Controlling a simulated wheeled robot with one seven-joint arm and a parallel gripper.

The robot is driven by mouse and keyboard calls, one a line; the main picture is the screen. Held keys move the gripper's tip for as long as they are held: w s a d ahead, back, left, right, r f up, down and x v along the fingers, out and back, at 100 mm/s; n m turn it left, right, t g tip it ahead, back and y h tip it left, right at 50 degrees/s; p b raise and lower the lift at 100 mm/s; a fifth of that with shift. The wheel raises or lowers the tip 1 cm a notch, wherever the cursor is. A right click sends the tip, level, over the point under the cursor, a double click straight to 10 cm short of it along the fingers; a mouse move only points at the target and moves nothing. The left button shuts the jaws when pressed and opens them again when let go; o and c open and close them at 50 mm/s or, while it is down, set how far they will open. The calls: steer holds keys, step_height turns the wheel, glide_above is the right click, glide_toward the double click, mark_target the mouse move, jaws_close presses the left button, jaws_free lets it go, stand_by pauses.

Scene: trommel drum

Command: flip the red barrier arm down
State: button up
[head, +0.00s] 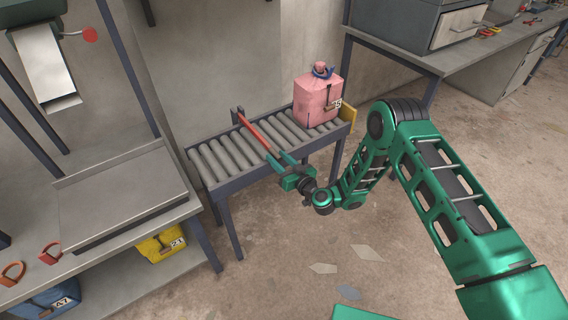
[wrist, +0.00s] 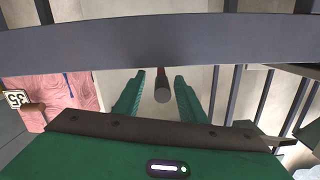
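The red barrier arm (head: 253,132) is a thin bar that runs from a dark post (head: 238,116) at the far side of the roller conveyor (head: 222,160) towards the near side. Its near end is close to my gripper (head: 283,164). In the wrist view my gripper (wrist: 158,97) has its two green fingers apart. The round grey end of a rod, which looks like the tip of the barrier arm (wrist: 162,92), shows between them, with gaps on both sides. I cannot tell how far the bar stands above the rollers.
A grey workbench (head: 125,205) is at left, with a yellow bin (head: 160,245) beneath. Another bench stands at the back right. The floor in front is mostly clear.

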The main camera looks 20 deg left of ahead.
steer(key=shift+v, duration=1)
steer(key=v, duration=0.8)
steer(key=shift+d, duration=0.3)
steer(key=shift+f, duration=0.1)
